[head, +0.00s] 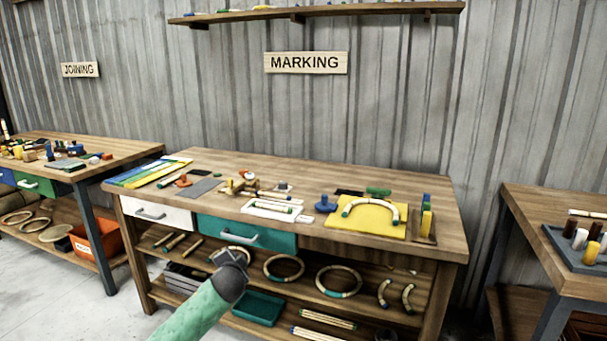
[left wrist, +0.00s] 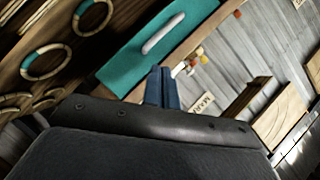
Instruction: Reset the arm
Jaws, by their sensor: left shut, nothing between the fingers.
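My left arm reaches in from the bottom of the head view. Its gripper (head: 231,256) is in front of the marking bench (head: 300,172), below the tabletop and over the teal drawer and upper shelf in the picture. In the left wrist view the two blue-grey fingers (left wrist: 160,86) are together with nothing between them. The teal drawer (left wrist: 140,50) with its pale handle shows just beyond them. My right gripper is in neither view.
A yellow board (head: 365,222) with a bent rattan arch (head: 371,203) lies on the bench's right part. Rattan rings (head: 284,268) and a teal tray (head: 258,308) are on the shelves below. Other benches stand left and right, with open floor at front left.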

